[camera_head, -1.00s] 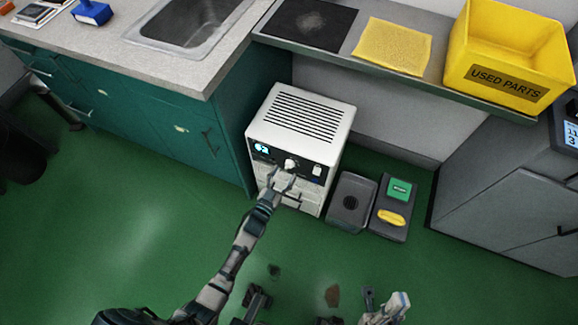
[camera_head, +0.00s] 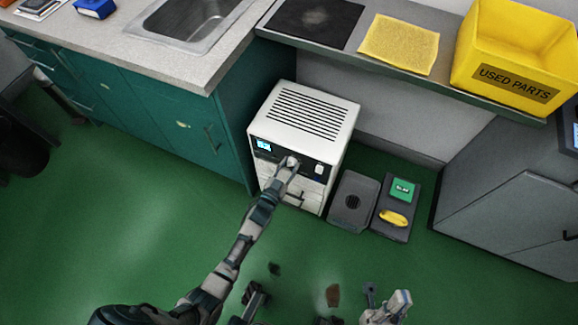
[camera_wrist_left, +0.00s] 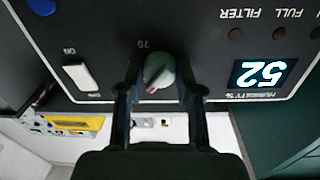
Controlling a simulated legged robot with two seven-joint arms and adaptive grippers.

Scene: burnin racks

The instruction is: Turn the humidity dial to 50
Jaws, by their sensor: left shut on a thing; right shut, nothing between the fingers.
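The humidity dial (camera_wrist_left: 160,68) is a pale round knob with a red mark, on the dark front panel of a white cabinet (camera_head: 305,110). My left gripper (camera_head: 288,167) is at the panel, shut on the dial, with one finger on each side in the left wrist view. The humidity display (camera_wrist_left: 263,74) appears upside down there and reads 52. A printed 70 is beside the knob. In the head view the display (camera_head: 264,146) is lit but too small to read surely. My right gripper (camera_head: 370,292) is low in the head view, shut and empty, away from the cabinet.
A white switch (camera_wrist_left: 77,77) and a blue button (camera_wrist_left: 42,5) are on the same panel. A dark grey box (camera_head: 352,200) and a tray with green and yellow items (camera_head: 386,232) stand right of the cabinet. A teal counter (camera_head: 150,110) is to its left.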

